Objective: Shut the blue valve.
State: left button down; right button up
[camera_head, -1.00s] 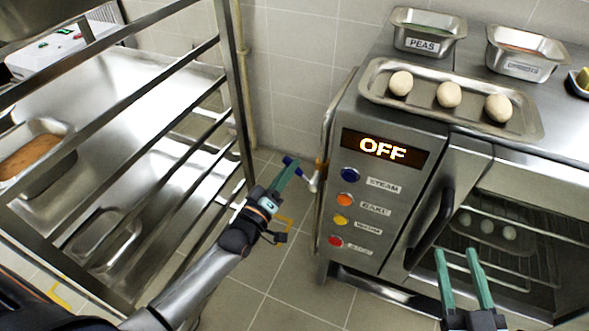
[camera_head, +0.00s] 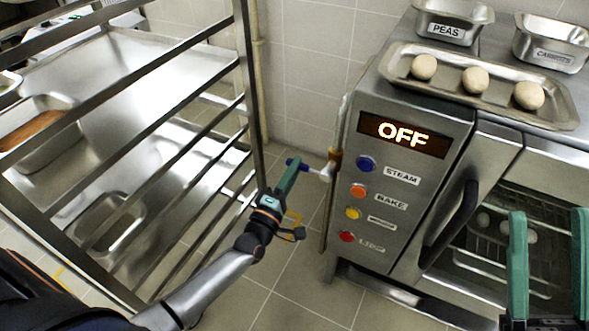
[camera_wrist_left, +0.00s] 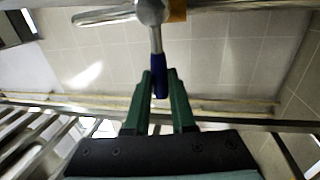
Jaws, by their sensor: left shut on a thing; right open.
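The blue valve handle (camera_head: 292,162) is a blue grip on a pale metal lever that meets a brass fitting (camera_head: 335,159) at the left side of the oven. In the left wrist view the blue grip (camera_wrist_left: 160,83) sits between the green fingers, with the metal stem rising above it to a round silver hub (camera_wrist_left: 151,11). My left gripper (camera_head: 289,168) is shut on the blue handle; its fingers partly hide the grip. My right gripper (camera_head: 548,214) is open and empty in front of the oven door at the lower right.
The steel oven has an OFF display (camera_head: 403,134) and several coloured buttons. A tray (camera_head: 396,78) with dough balls and labelled tins rest on top. A steel rack (camera_head: 252,90) stands close on the left. Tiled floor (camera_head: 290,299) shows between rack and oven.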

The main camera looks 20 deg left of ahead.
pick_arm(q)
jog(key=shift+f, duration=0.15)
pick_arm(e)
jog(key=shift+f, duration=0.1)
pick_arm(q)
jog(key=c, duration=1)
grip_release()
jog(key=shift+c, duration=0.2)
jog(key=s+f+p, duration=0.1)
jog(key=s+f, duration=0.1)
jog(key=s, duration=1)
jog(key=shift+s+a+f+p, duration=0.15)
jog(key=shift+a+f+p, duration=0.05)
jog(key=shift+p, duration=0.15)
pick_arm(e)
jog(key=shift+w+d+f+m+h, duration=0.15)
jog(key=shift+w+f+m+h, duration=0.4)
jog(key=shift+w+m+h, duration=0.3)
jog(key=shift+w+d+f+m+h, duration=0.1)
jog(key=shift+w+f+m+h, duration=0.5)
jog(key=shift+h, duration=0.35)
